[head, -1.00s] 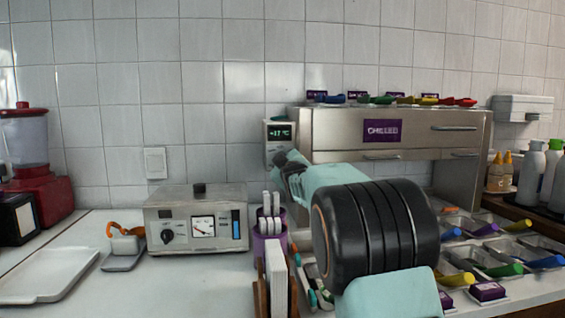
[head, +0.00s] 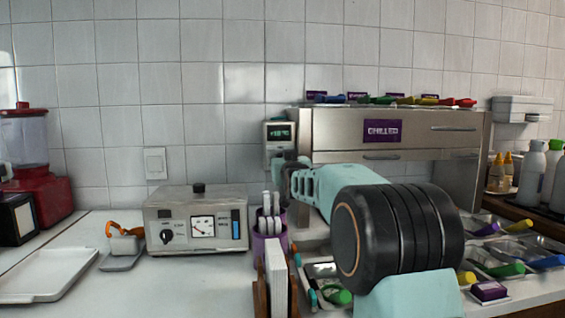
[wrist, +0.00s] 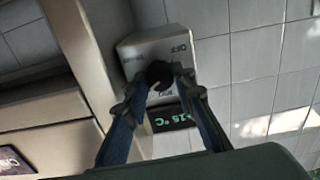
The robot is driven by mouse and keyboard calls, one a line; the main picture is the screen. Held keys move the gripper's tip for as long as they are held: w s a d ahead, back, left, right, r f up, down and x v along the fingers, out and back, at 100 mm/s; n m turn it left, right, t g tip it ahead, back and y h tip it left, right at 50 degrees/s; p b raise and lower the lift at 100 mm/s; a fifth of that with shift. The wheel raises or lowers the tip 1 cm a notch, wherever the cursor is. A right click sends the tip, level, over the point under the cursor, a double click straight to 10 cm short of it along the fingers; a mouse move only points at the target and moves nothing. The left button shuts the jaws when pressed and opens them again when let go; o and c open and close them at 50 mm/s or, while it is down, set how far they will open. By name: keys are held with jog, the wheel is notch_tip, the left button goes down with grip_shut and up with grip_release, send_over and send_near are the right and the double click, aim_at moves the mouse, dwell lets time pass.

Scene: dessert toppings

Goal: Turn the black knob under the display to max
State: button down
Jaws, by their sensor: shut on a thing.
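The control box (head: 279,152) with its green-lit display (head: 279,133) is on the left end of the steel chilled unit. In the wrist view, the black knob (wrist: 159,74) sits on the box's pale face beside the display (wrist: 172,119), whose green digits look like 15 °C. My gripper (wrist: 164,80) has its two fingers shut on either side of the knob. In the head view, my gripper (head: 283,168) is just below the display and hides the knob. The knob's exact pointer angle cannot be read.
The chilled unit (head: 340,137) stands directly right of the control box. Below are a purple cup (head: 268,248) of white utensils and another device with a dial (head: 196,240). Topping trays (head: 500,254) with coloured scoops lie at the right.

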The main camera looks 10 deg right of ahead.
dwell(0.3)
jog(key=c, duration=1.9)
grip_release()
jog(key=shift+s, duration=0.1)
jog(key=s, duration=1.2)
